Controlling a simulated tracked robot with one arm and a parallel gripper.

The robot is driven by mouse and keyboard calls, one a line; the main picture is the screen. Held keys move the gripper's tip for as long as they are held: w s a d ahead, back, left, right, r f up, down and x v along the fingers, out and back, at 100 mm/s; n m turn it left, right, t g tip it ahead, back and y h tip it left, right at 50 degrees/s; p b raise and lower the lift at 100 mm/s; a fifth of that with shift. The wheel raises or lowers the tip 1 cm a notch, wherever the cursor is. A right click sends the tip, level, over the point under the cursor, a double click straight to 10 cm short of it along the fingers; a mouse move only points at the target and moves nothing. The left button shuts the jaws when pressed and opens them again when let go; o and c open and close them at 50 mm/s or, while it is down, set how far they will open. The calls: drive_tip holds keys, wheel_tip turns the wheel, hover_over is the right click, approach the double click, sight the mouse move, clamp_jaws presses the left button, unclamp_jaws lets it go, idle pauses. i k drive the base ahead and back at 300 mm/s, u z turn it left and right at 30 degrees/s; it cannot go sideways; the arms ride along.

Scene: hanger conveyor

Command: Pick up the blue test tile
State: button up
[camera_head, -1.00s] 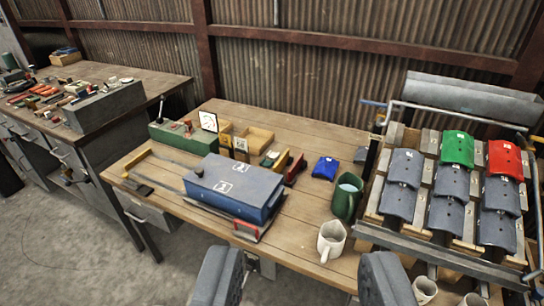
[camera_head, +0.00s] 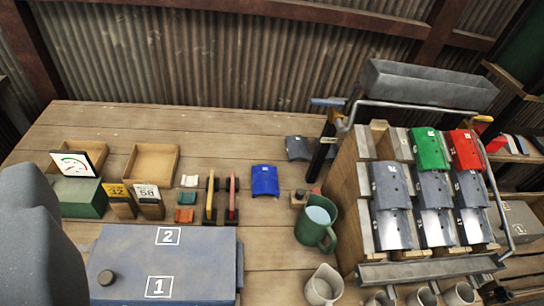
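The blue test tile (camera_head: 264,180) is a small curved blue piece lying flat on the wooden workbench, near the middle of the view. It is uncovered and apart from its neighbours. One dark grey finger of my gripper (camera_head: 38,240) shows large at the left edge, close to the camera. The other finger is not clearly visible. The finger is far to the left of the tile, with nothing held against it. The gripper looks spread wide and does not touch the tile.
A green mug (camera_head: 316,222) stands right of the tile, with a white mug (camera_head: 323,286) nearer. Red and yellow-handled tools (camera_head: 232,197) lie left. A blue-grey box (camera_head: 165,262) is in front. The rack (camera_head: 345,192) with grey, green and red tiles stands at right. Bare planks lie behind the tile.

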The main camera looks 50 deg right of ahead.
sight(263, 173)
drive_tip(key=z, duration=0.2)
drive_tip(key=i, duration=0.7)
drive_tip(key=z, duration=0.4)
drive_tip(key=k, duration=0.9)
drive_tip(key=z, duration=0.2)
drive_tip(key=i, duration=0.9)
drive_tip(key=u, duration=0.1)
